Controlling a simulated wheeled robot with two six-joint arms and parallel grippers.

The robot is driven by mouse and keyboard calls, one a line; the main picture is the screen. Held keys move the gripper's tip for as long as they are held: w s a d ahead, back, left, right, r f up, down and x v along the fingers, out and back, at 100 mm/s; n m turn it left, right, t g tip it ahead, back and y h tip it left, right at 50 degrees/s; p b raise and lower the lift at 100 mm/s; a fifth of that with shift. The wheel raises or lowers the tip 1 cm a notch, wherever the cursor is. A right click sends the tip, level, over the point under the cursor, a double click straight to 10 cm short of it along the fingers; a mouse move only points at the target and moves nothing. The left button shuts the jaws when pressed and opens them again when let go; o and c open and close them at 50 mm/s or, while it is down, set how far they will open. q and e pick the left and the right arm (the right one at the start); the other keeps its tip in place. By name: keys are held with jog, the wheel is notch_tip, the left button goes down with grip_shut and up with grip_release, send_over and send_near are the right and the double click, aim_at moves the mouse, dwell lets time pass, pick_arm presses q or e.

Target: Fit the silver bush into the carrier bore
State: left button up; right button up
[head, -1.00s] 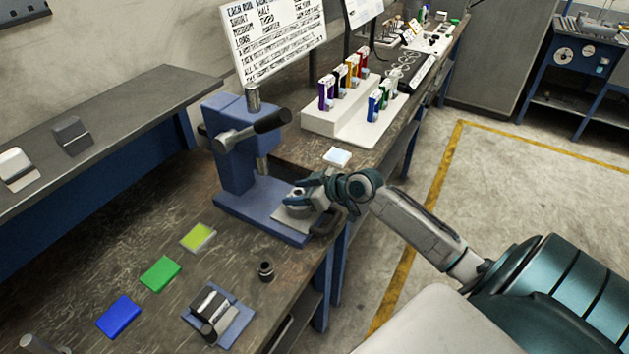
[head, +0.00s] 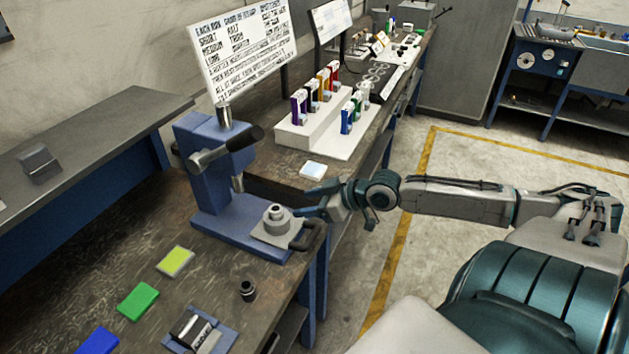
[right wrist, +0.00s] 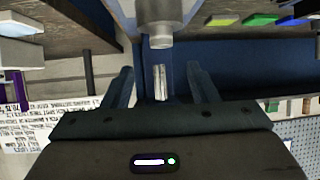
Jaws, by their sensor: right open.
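The blue press (head: 200,165) stands on the bench. The carrier (head: 277,232), a grey plate with a round boss and a dark handle, rests on its base. The silver bush (head: 275,209) stands upright at the boss top, its upper part proud of it; how deep it sits cannot be told. In the right wrist view, which is upside down, the bush (right wrist: 161,41) points down at the top edge. My right gripper (head: 308,202) is open and empty, just right of the bush and apart from it. The press ram (right wrist: 160,82) shows between the fingers, farther back. My left gripper is not seen.
A dark ring-shaped part (head: 248,291) stands on the bench in front of the press. Yellow (head: 175,260), green (head: 138,301) and blue (head: 98,341) pads lie left. A metal block on a blue plate (head: 222,342) is nearby.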

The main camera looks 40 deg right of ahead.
jog(key=shift+p+v, duration=0.4)
jog(key=shift+v, duration=0.4)
jog(key=shift+a, duration=0.15)
jog(key=s+d+f+m+h, duration=0.2)
jog(key=d+f+m+h, duration=0.3)
jog(key=d+f, duration=1.15)
jog(key=s+d+f+g+h, duration=0.1)
jog(key=s+f, duration=0.3)
jog(key=f, duration=0.3)
jog(key=s+d+f+g+h, duration=0.1)
jog(key=s+f+h, duration=0.15)
jog(key=f, duration=0.55)
jog(key=s+a+f+g, duration=0.2)
jog(key=s+a+f, duration=0.2)
jog(key=s+f, duration=0.35)
jog(key=s+a+f+m+g, duration=0.1)
jog(key=s+a+f, duration=0.4)
jog(key=s+f, duration=0.25)
jog(key=s+a+f+g, duration=0.2)
jog(key=s+a+f, duration=0.2)
jog(key=s+f, duration=0.3)
jog(key=s+a+f+g+y, duration=0.1)
jog(key=s+a+f, duration=0.3)
jog(key=a, duration=0.3)
jog(key=s+a+f+g+y, duration=0.1)
jog(key=s+a+f, duration=0.3)
jog(key=s+a, duration=0.3)
jog(key=shift+a+f+n+g, duration=0.3)
jog(key=shift+a+f+n, duration=0.1)
jog(key=shift+a, duration=0.45)
